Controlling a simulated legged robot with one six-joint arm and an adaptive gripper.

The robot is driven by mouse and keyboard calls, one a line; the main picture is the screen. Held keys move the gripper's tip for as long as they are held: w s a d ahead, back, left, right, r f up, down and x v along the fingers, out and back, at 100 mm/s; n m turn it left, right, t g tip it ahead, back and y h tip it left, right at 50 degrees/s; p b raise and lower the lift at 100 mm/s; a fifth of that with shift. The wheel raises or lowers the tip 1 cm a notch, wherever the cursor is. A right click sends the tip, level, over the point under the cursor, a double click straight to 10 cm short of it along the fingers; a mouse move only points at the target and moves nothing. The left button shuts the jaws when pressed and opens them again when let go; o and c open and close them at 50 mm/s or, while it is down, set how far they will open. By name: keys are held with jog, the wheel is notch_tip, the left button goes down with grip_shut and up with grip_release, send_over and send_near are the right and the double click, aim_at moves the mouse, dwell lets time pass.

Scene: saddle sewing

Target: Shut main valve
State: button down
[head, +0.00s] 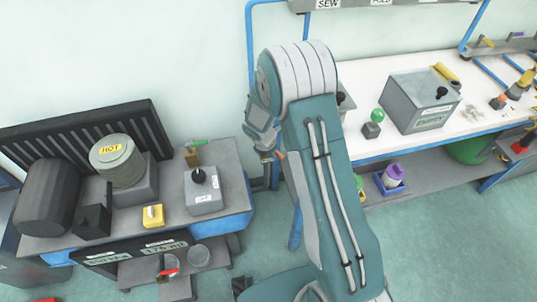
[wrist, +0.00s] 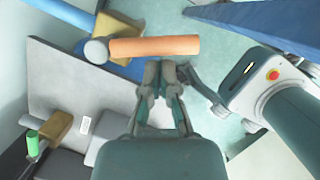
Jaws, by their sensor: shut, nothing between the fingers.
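An orange lever handle (wrist: 155,46) on a round grey hub (wrist: 96,51) lies crosswise in the wrist view, beside a brass-coloured body (wrist: 118,30) and a blue pipe (wrist: 65,12). No label shows whether this is the main valve. My gripper (wrist: 167,68) is shut and empty, its fingertips close to the middle of the handle; I cannot tell whether they touch. In the head view my gripper (head: 266,153) is by the right end of the left bench, and a small part of the orange handle (head: 280,155) shows beside my arm.
A green-handled valve (head: 193,150) stands at the left bench's back edge. A grey box with a black knob (head: 203,190) and a hot pot (head: 118,160) are on that bench. A red-handled valve (head: 168,272) is lower down. A white workbench (head: 375,75) stands right of my arm.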

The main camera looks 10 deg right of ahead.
jog(key=shift+d, duration=0.1)
jog(key=shift+a+n, duration=0.2)
jog(key=shift+n, duration=0.2)
